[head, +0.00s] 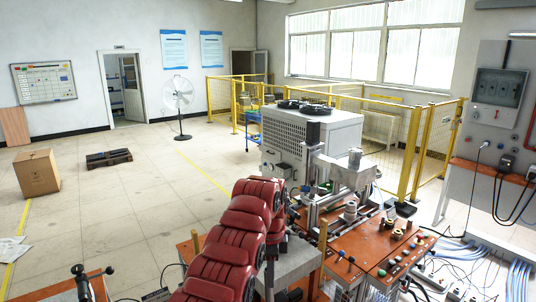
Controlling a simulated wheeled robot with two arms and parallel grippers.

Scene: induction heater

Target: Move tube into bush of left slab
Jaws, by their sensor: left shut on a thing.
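My red left arm rises from the bottom middle toward the induction machine. Its dark left gripper (282,196) is at the arm's far end, beside the machine's left side, and is partly hidden by the arm. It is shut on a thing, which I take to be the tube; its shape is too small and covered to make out. Brass-coloured bushes (391,227) sit on the orange slab (352,250) right of the arm. Another orange surface (188,249) shows left of the arm. I cannot tell which is the left slab. My right gripper is not in view.
A grey-white machine housing (318,140) stands behind the gripper, with a metal cylinder (350,210) on the fixture. Thin upright posts (322,236) stand near the arm. Cables (480,262) lie at right. Floor at left is open, with a carton (37,172) and dark pallet (109,158).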

